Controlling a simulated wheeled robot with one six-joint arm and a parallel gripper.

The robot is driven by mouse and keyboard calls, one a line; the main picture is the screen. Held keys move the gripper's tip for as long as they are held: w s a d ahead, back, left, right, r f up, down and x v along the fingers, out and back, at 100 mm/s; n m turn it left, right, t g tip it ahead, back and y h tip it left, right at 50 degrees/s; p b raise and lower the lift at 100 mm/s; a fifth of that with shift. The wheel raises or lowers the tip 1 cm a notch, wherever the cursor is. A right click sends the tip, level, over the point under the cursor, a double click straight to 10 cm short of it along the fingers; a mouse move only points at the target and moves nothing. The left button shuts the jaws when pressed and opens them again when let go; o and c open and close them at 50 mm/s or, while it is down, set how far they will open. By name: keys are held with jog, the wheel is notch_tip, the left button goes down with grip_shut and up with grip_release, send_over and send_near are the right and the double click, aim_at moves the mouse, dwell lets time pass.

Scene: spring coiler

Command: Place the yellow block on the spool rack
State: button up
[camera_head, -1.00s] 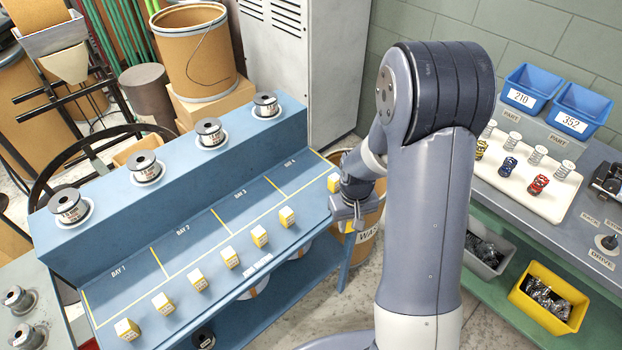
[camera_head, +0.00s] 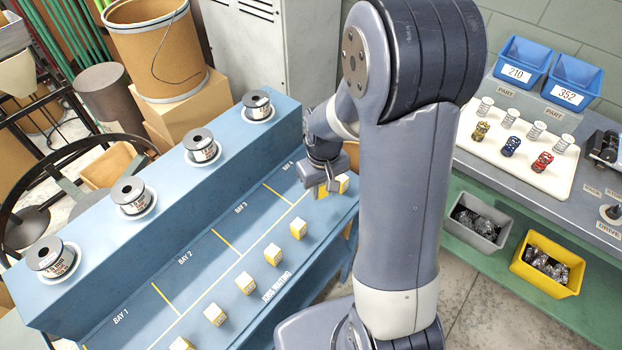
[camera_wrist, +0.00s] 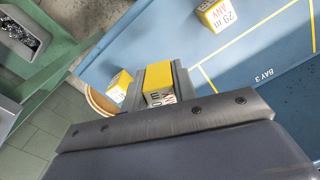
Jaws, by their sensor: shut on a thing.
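My gripper (camera_head: 327,187) is over the right end of the blue spool rack (camera_head: 170,262), pointing down. It is shut on a yellow block (camera_wrist: 158,82) with white, printed sides, which sits between the two fingers in the wrist view. Another yellow block (camera_wrist: 118,84) is just left of the fingers there, and one more (camera_wrist: 214,12) stands farther off on the rack. In the head view the fingers partly hide the held block. Several yellow blocks (camera_head: 273,254) stand in a row along the rack's front strip. The bays behind the yellow line look empty.
Several wire spools (camera_head: 201,150) stand on the rack's raised back shelf. A tall cabinet (camera_head: 270,50) is behind the rack. A bench with a white board (camera_head: 520,150) and blue bins (camera_head: 522,62) is to the right. A yellow bin (camera_head: 550,265) sits below it.

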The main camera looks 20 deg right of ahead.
aim_at(321, 211)
jog(key=shift+f+b, duration=2.55)
jog(key=shift+f, duration=0.85)
jog(key=shift+f, duration=0.25)
jog(key=o, duration=1.1)
notch_tip(321, 211, up, 11)
jog(key=shift+f, duration=0.1)
